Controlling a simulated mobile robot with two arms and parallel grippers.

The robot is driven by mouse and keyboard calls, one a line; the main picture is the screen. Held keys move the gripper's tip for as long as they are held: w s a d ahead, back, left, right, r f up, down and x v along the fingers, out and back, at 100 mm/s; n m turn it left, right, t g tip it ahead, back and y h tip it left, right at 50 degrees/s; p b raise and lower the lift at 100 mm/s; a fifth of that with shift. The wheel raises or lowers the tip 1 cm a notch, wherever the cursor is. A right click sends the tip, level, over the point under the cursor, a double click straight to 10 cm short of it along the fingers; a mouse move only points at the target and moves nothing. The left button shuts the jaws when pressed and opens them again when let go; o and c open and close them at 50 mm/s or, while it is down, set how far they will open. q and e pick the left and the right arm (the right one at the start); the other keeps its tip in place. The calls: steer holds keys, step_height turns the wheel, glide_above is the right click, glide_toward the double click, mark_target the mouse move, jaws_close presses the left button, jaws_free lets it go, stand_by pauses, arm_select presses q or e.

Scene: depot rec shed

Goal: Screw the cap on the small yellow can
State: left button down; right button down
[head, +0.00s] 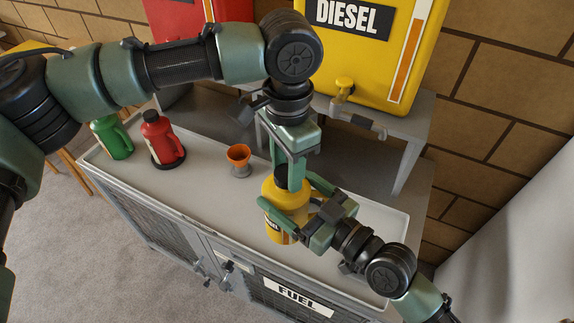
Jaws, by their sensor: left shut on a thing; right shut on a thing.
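The small yellow can (278,229) stands upright on the grey counter, with a dark label on its front. My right gripper (290,205) comes in from the lower right and is shut on the can's upper body. My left gripper (287,178) points down from above the can and is shut on the black cap (281,173). The cap is at the top of the can, over its neck. The fingers partly hide it, so I cannot tell whether it is seated or how far it is turned.
The counter (205,178) also bears a green can (112,139), a red can (160,137) on a dark round base, and an orange funnel (238,155) in a small holder. A large yellow diesel tank (370,50) with a tap stands on a grey stand behind. A red tank (180,20) is beside it.

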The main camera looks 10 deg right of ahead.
arm_select(q)
steer(key=c, duration=0.7)
jaws_free()
steer(key=shift+r, duration=0.1)
step_height(320, 180, up, 12)
steer(key=shift+w, duration=0.15)
steer(key=shift+w+d, duration=0.1)
